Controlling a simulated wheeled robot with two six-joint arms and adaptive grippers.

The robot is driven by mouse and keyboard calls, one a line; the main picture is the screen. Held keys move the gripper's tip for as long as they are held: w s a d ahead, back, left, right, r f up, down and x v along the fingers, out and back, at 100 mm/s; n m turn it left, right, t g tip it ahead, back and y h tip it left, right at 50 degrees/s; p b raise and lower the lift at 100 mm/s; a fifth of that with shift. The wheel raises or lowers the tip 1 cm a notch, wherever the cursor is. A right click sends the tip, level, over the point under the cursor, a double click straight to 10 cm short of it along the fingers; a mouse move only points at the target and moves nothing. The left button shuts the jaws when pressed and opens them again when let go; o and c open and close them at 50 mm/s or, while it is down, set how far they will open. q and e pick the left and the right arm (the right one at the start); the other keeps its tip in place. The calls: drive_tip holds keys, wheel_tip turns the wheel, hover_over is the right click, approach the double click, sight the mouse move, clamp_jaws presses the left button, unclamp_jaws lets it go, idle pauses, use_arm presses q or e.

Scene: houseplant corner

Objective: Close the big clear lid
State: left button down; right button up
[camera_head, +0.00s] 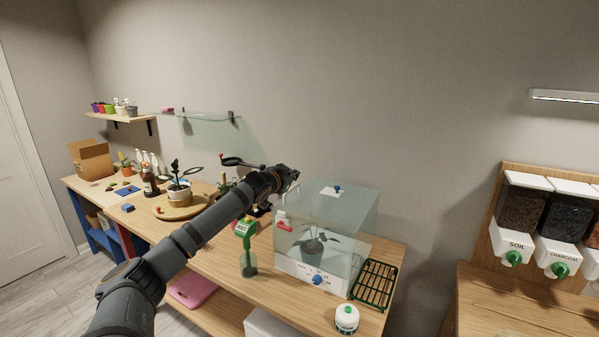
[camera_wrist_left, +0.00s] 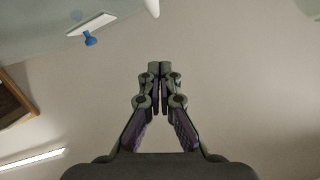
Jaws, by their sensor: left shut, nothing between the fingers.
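The clear box (camera_head: 317,252) stands on the wooden bench, with a potted plant inside and a white base with a blue knob. Its big clear lid (camera_head: 358,200) spans the top and carries a white plate with a small blue knob (camera_head: 338,188). The lid looks level; I cannot tell if it is fully flush. My left gripper (camera_head: 294,176) is shut and empty by the lid's back left corner; contact is unclear. The left wrist view shows the closed fingers (camera_wrist_left: 158,72), with the blue knob (camera_wrist_left: 91,39) at upper left. My right gripper is not in view.
A potted plant on a round board (camera_head: 170,207) stands left. Soil dispensers (camera_head: 517,240) are at far right.

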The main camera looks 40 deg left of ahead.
use_arm(q)
drive_tip(key=f, duration=0.1)
drive_tip(key=a+f+b, duration=0.1)
drive_tip(key=shift+s+f+n, duration=0.2)
drive_tip(key=shift+f+n, duration=0.2)
drive_tip(key=shift+s+a+f+n+h+b, duration=0.15)
drive_tip(key=shift+f+n+b, duration=0.1)
drive_tip(key=shift+f, duration=0.25)
drive_tip(key=shift+w+a+f+n+h+b, duration=0.15)
drive_tip(key=shift+f+n+b, duration=0.1)
drive_tip(key=shift+f, duration=0.2)
drive_tip(key=shift+s+f, duration=0.1)
drive_tip(key=shift+s, duration=0.05)
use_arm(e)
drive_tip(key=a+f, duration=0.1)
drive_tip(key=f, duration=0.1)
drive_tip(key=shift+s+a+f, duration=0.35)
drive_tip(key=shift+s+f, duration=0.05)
use_arm(q)
drive_tip(key=shift+f, duration=0.1)
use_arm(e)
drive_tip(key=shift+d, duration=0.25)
